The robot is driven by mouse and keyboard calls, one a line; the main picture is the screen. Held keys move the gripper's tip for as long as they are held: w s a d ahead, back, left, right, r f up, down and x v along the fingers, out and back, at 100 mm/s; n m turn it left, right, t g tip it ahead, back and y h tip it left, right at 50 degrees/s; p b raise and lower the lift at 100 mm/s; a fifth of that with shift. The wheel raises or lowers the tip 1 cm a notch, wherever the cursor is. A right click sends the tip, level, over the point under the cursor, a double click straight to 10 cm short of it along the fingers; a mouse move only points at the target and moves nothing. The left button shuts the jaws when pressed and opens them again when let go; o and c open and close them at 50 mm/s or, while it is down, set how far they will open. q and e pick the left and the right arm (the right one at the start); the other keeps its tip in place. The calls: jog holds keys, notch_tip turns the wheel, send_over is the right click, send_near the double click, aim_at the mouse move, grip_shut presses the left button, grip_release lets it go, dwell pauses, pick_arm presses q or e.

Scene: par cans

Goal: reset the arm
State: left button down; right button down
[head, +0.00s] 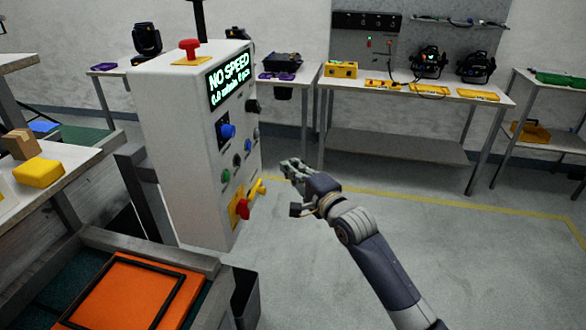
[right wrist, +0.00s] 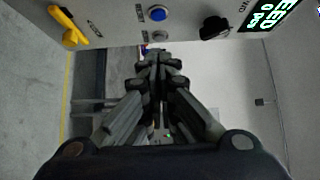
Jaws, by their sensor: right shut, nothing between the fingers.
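My right arm comes in from the lower right of the head view. Its gripper (head: 293,168) is raised in the air, just right of the white control cabinet. The gripper is shut and empty. In the right wrist view the two fingers of the right gripper (right wrist: 160,58) meet at their tips, with nothing between them. My left gripper is not in view.
A red mushroom button (head: 189,47) tops the cabinet. An orange panel (head: 120,292) lies at the lower left. A yellow block (head: 38,172) is on the left table. Workbenches (head: 400,98) with black lamps stand along the back wall. The grey floor (head: 480,225) at right is clear.

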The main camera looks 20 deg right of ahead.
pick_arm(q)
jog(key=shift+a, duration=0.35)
pick_arm(e)
notch_tip(320, 180, down, 20)
jog(key=s+d+n+g+h, duration=0.2)
jog(key=n+g, duration=0.1)
jog(key=s+f+n+g, duration=0.2)
jog(key=s+f, duration=0.4)
jog(key=f, duration=0.5)
jog(key=s+f+n+g, duration=0.25)
jog(key=s+f, duration=0.35)
jog(key=f, duration=0.6)
jog(key=s+f+n+g+h, duration=0.1)
jog(key=s+f+n+g, duration=0.4)
jog(key=s+f, duration=1.3)
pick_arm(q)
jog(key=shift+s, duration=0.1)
pick_arm(e)
jog(key=s+a+f+n+g, duration=0.1)
jog(key=s+f+n+g, duration=0.1)
jog(key=s, duration=1.1)
jog(key=s+a+f+n+g, duration=0.1)
jog(key=s+f+n, duration=0.3)
jog(key=s, duration=1)
jog(key=shift+s+g, duration=0.3)
jog(key=shift+g, duration=0.25)
